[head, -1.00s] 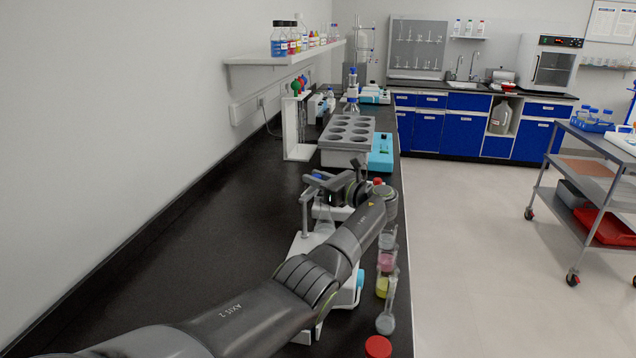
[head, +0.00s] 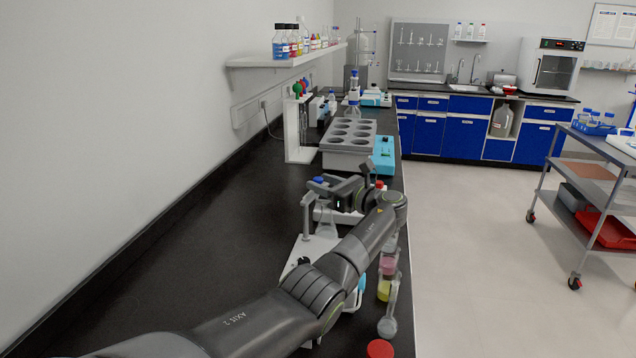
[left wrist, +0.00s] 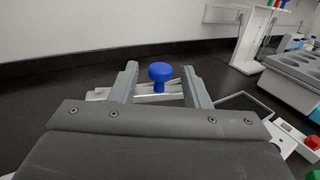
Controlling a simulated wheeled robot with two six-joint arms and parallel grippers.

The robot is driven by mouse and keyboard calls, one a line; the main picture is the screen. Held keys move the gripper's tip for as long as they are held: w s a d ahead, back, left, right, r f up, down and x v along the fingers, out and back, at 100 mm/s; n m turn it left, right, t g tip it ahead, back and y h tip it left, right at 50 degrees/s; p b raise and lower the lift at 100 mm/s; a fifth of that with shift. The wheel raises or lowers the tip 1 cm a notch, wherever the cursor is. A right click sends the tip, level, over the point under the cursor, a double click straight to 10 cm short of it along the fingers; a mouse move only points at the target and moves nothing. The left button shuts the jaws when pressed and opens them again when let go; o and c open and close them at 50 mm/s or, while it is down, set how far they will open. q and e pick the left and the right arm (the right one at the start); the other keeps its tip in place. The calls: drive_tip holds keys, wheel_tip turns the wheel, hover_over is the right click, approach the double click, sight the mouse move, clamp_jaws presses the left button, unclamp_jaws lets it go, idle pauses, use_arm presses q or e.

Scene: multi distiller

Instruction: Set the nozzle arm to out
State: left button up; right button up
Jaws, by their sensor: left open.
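A blue round knob (head: 318,179) stands at the head of a grey post on a white-based bench device (head: 304,245). I take it as the nozzle arm's knob; the arm itself is mostly hidden. In the left wrist view the blue knob (left wrist: 160,72) sits on a pale bar, centred between my open fingers. My left gripper (left wrist: 159,78) has a finger on either side of it, with visible gaps and no clear contact. In the head view my left gripper (head: 332,189) is beside the knob, partly hiding the device. A clear flask (head: 326,222) stands under it. My right gripper is not in view.
A grey rack with round holes (head: 348,150) and a teal device (head: 384,154) stand behind. Cups with pink and yellow contents (head: 387,265) line the bench's right edge, near a red lid (head: 380,348). The bench on the left is clear.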

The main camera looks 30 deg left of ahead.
use_arm(q)
drive_tip(key=s+d+b, duration=0.2)
drive_tip(key=d, duration=1.3)
drive_tip(key=shift+s, duration=0.2)
